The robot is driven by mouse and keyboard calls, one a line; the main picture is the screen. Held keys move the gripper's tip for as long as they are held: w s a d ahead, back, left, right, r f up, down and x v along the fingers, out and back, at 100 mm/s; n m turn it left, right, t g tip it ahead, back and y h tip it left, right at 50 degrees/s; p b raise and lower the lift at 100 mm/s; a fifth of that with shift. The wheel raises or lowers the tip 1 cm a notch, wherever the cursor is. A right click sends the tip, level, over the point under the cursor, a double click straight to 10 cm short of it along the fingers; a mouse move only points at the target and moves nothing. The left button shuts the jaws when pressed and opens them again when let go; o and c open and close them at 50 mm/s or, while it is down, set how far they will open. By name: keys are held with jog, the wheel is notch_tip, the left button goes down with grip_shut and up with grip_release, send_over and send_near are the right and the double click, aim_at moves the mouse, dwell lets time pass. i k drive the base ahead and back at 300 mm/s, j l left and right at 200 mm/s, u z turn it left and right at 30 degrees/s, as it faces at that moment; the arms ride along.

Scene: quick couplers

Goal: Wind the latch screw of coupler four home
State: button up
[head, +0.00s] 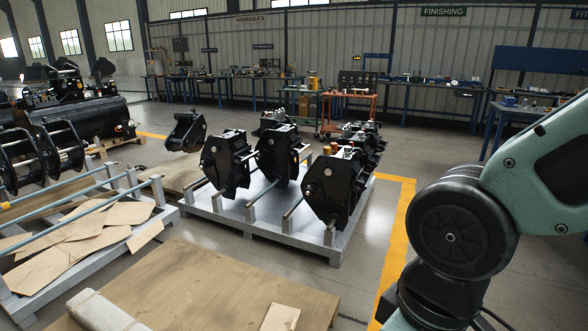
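Several black quick couplers stand on a grey steel rack (285,248) in the middle of the head view. Three front ones show clearly: a left coupler (226,165), a middle coupler (277,154) and a right coupler (330,190). More black couplers (362,140) stand behind the right one, partly hidden. I see no readable number, so I cannot tell which is coupler four. No latch screw can be made out at this size. My arm stands at the right edge, apart from the rack; my gripper is out of view.
A wooden board (200,280) lies in front of the rack, with a pale block (98,312) on it. A second rack (165,208) with cardboard sheets (75,235) stands at left. A yellow floor line (398,235) runs right of the rack, with bare floor around it. Workbenches line the back wall.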

aim_at(347, 149)
jog(key=i+l, duration=1.6)
jog(key=l, duration=0.15)
jog(key=i+l, duration=0.3)
jog(key=i, duration=0.25)
jog(key=i+l, duration=0.3)
jog(key=i, duration=0.25)
jog(key=i+l+u, duration=0.1)
jog(key=i+l, duration=0.2)
jog(key=i, duration=0.25)
jog(key=i+j, duration=0.15)
jog(key=i, duration=0.35)
jog(key=i+j, duration=0.15)
jog(key=i, duration=0.35)
